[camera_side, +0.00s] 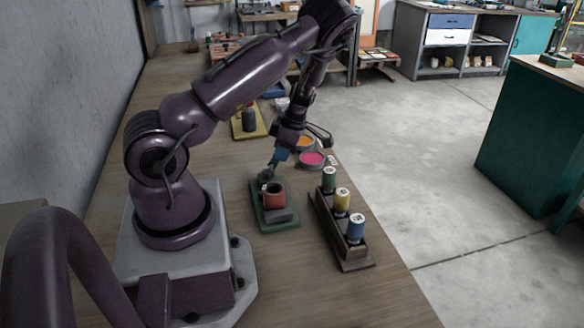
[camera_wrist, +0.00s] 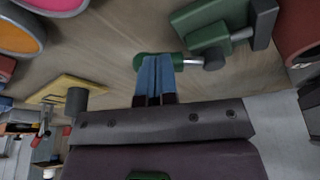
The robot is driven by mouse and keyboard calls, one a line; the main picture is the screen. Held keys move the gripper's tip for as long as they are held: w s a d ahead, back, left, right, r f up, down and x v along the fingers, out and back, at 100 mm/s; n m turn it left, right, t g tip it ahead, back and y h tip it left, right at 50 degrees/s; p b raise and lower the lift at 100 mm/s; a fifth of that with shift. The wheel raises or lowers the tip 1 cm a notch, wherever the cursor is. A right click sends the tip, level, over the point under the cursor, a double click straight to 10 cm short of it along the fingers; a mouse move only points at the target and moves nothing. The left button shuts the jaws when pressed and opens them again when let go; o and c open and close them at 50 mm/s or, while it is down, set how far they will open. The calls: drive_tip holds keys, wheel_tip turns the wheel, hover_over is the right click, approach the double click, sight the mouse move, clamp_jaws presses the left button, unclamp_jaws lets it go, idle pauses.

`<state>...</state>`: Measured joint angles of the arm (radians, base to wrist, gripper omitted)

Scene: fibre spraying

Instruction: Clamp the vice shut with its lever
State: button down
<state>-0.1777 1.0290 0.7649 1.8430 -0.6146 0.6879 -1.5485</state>
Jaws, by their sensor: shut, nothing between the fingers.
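The vice is a small green-based fixture (camera_side: 267,223) on the bench, with a red-brown cup (camera_side: 273,195) standing in it and a grey block in front of the cup. In the wrist view, green vice parts (camera_wrist: 205,35) show at upper right. A green lever-like piece (camera_wrist: 144,60) with a grey end lies across the fingertips there. My gripper (camera_side: 274,162) points down at the far end of the vice, its blue fingers together and empty. The fingertips (camera_wrist: 158,58) overlap the green piece in the wrist view; I cannot tell whether they touch it.
A wooden rack (camera_side: 340,240) holds green, yellow and blue spools right of the vice. Pink (camera_side: 312,159) and orange (camera_side: 302,143) round dishes lie beyond. A yellow tray (camera_side: 249,130) with a dark cylinder stands farther back. The bench's right edge is beyond the rack.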

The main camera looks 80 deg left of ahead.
drive_tip(key=shift+s+a+n+h, duration=0.25)
drive_tip(key=shift+s+a+n, duration=0.1)
drive_tip(key=shift+n, duration=0.45)
drive_tip(key=shift+s+a+n+h, duration=0.25)
drive_tip(key=shift+s+n, duration=0.1)
drive_tip(key=shift+n, duration=0.45)
drive_tip(key=shift+s, duration=0.15)
drive_tip(key=shift+s+a, duration=0.2)
drive_tip(key=shift+s, duration=0.05)
drive_tip(key=shift+w+r, duration=0.1)
drive_tip(key=shift+w, duration=0.4)
drive_tip(key=w, duration=0.3)
drive_tip(key=shift+w+d+r, duration=0.1)
drive_tip(key=shift+d+r, duration=0.15)
drive_tip(key=shift+r, duration=0.05)
drive_tip(key=v, duration=1)
